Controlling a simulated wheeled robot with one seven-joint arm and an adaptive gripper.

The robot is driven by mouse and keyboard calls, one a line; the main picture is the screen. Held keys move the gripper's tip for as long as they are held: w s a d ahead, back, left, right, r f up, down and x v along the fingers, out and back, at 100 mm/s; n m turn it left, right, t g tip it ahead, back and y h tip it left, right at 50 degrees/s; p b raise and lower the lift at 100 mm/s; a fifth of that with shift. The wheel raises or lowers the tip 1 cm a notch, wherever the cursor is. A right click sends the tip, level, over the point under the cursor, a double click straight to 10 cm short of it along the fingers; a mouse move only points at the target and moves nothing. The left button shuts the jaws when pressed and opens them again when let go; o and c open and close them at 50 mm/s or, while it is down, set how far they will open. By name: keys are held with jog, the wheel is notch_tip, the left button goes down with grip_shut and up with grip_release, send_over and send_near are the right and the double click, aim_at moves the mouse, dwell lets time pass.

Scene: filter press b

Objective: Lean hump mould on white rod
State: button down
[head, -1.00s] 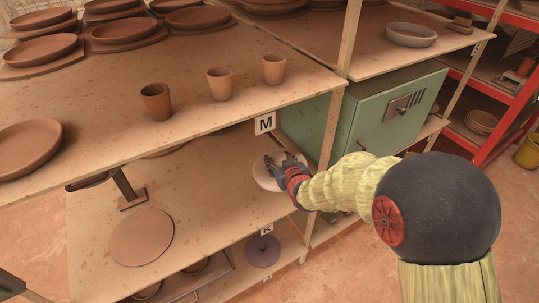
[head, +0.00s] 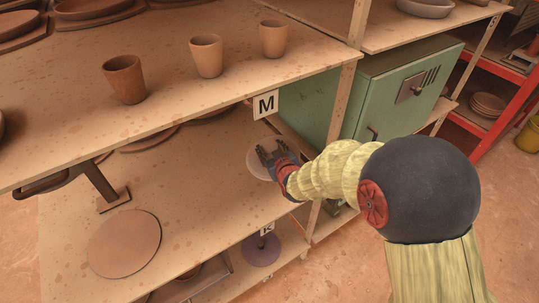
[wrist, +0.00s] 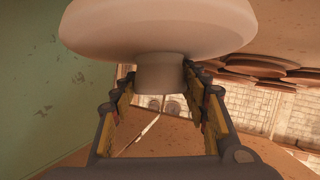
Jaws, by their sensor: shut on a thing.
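The hump mould (wrist: 160,30) is a pale, rounded dome with a short, narrower stem. It fills the top of the wrist view, and the stem sits between my fingertips. My gripper (wrist: 159,82) is shut on this stem. In the head view, my gripper (head: 273,155) is over the middle shelf below the M label, with the pale mould (head: 254,166) partly hidden behind it. I cannot pick out the white rod for sure. A thin pale strip (wrist: 145,132) shows between my fingers in the wrist view, but I cannot tell what it is.
The upper shelf (head: 170,105) with several clay cups overhangs the middle shelf. A green cabinet (head: 395,95) and a wooden upright (head: 340,105) stand close right of my gripper. A round clay board (head: 124,244) lies front left; the shelf between is mostly clear.

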jog(key=shift+w+f, duration=0.15)
jog(key=shift+f, duration=0.25)
jog(key=shift+b, duration=0.3)
jog(key=shift+f, duration=0.15)
jog(key=shift+f+b, duration=1.4)
jog(key=shift+f, duration=1.65)
jog(key=shift+f+b, duration=0.85)
jog(key=shift+f, duration=0.1)
jog(key=shift+f, duration=0.2)
jog(key=shift+f+b, duration=0.4)
jog(key=shift+b, duration=0.1)
jog(key=c, duration=1)
grip_release()
jog(key=shift+o, duration=0.6)
